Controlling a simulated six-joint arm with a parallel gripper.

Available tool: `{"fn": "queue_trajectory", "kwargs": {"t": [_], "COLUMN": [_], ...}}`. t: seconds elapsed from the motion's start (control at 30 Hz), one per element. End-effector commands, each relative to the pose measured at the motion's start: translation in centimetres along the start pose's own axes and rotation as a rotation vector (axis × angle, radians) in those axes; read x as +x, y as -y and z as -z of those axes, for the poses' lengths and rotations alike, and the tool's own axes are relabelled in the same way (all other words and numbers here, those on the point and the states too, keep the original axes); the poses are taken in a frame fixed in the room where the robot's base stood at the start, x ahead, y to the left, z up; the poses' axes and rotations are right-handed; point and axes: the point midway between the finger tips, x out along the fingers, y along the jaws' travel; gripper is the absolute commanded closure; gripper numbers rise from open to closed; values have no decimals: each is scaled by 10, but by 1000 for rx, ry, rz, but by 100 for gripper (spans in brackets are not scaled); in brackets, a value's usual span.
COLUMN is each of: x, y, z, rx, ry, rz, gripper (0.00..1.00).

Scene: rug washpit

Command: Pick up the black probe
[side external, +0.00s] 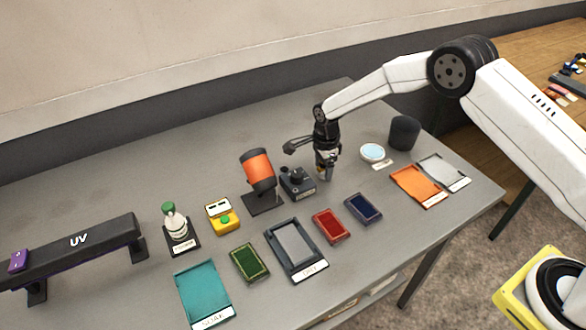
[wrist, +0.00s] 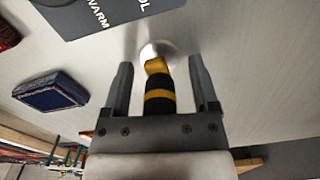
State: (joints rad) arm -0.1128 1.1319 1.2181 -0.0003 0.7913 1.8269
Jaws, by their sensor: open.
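My gripper (side external: 326,176) points down over the table, to the right of a small black device (side external: 297,182). In the wrist view my gripper (wrist: 160,64) is open, one finger on each side of a black, yellow-banded thing (wrist: 160,103) that looks like the black probe. A gap shows between it and each finger. Its yellow end (wrist: 156,66) meets a pale round patch. In the side view the fingers mostly hide it, with only a bit of yellow-orange showing. I cannot tell whether it touches the table.
A dark plate lettered "WARM" (wrist: 95,12) lies just beyond the fingers. An orange cylinder on a stand (side external: 257,170) is left of my gripper; a white-blue dish (side external: 372,152) and dark cup (side external: 404,133) are right. Blue (side external: 363,208) and red (side external: 331,226) pads lie in front.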

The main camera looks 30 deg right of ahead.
Motion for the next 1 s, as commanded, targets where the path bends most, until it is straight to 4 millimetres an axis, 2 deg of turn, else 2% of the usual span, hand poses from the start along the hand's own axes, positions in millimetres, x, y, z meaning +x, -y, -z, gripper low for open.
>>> {"fn": "queue_trajectory", "kwargs": {"t": [0.17,0.2,0.27,0.4,0.43,0.83,1.0], "x": [0,0,0,0,0,-2,-11], "y": [0,0,0,0,0,0,1], "z": [0,0,0,0,0,0,0], "rx": [0,0,0,0,0,0,0], "ry": [0,0,0,0,0,0,1], "rz": [0,0,0,0,0,1,3], "gripper": [24,30,49,94,100,100,100]}}
